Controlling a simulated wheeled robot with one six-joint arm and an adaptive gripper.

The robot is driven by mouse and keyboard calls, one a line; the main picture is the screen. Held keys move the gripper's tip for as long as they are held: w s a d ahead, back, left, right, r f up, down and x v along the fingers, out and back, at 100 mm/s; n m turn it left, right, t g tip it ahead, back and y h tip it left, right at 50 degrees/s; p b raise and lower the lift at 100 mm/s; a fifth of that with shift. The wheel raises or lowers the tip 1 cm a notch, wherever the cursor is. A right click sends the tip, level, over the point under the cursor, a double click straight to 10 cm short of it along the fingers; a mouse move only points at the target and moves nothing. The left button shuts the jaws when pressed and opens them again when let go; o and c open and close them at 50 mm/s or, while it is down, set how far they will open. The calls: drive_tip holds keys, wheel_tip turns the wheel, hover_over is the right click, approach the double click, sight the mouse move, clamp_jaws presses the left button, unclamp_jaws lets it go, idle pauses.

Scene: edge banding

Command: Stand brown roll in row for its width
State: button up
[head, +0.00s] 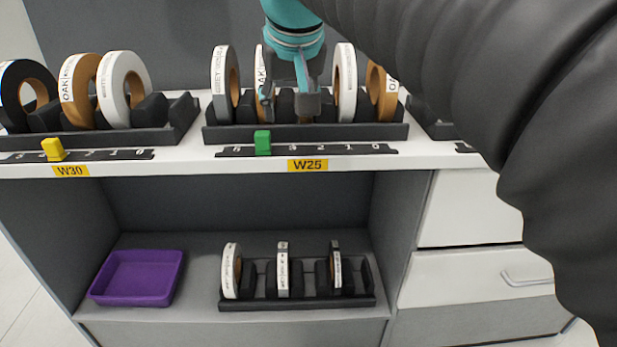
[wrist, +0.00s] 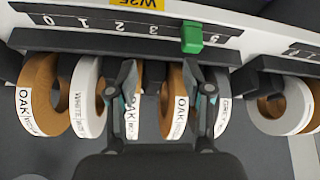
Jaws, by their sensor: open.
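The W25 row (head: 222,138) is a black rack on the white shelf, with several rolls standing upright in it. My gripper (head: 290,103) is down in the middle of this row with its fingers apart. In the wrist view, one brown OAK roll (wrist: 177,100) stands between the fingers (wrist: 160,72). Another brown OAK roll (wrist: 133,122) is close to the left finger and partly hidden by it. A grey roll (head: 224,80) stands at the left end in the head view; a white roll (head: 346,80) and a brown roll (head: 385,92) stand at the right.
The W30 row (head: 160,138) stands to the left, with black, brown and white rolls. A green slider (head: 263,142) and a yellow slider (head: 53,149) sit on the front scales. Below are a purple tray (head: 139,278) and a small rack (head: 300,302) with three narrow rolls.

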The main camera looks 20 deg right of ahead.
drive_tip(key=s+f, duration=0.7)
drive_tip(key=f, duration=0.5)
drive_tip(key=s+f+n+y, duration=0.1)
drive_tip(key=s+f, duration=0.6)
drive_tip(key=f, duration=0.5)
drive_tip(key=shift+s+d, duration=0.15)
drive_tip(key=shift+s, duration=0.05)
